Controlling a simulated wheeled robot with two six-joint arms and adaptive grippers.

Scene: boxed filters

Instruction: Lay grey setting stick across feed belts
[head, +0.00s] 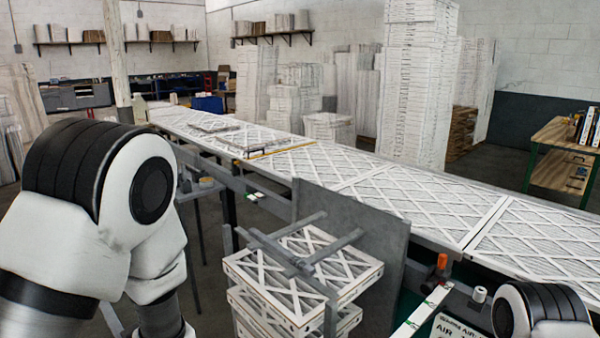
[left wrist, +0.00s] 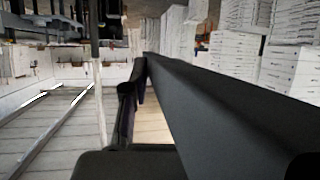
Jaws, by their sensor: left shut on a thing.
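A long dark grey bar (left wrist: 215,105), which looks like the setting stick, runs close to the camera in the left wrist view, from the middle toward the lower right. My left gripper (left wrist: 138,82) shows there as dark finger parts at the bar's near-left side, shut on it. The exact grip and the bar's far end are hard to make out. In the head view my left arm fills the left side and its gripper is hidden or out of frame. My right arm shows only at the bottom right; its gripper is out of view. I cannot surely identify the feed belts.
A long line of white lattice-faced filters (head: 400,200) crosses the head view. In front stand a grey upright panel (head: 385,235) and a stack of filters (head: 300,275) under grey cross bars (head: 272,242). An orange-topped knob (head: 441,262) stands right. Tall carton stacks (head: 415,85) stand behind.

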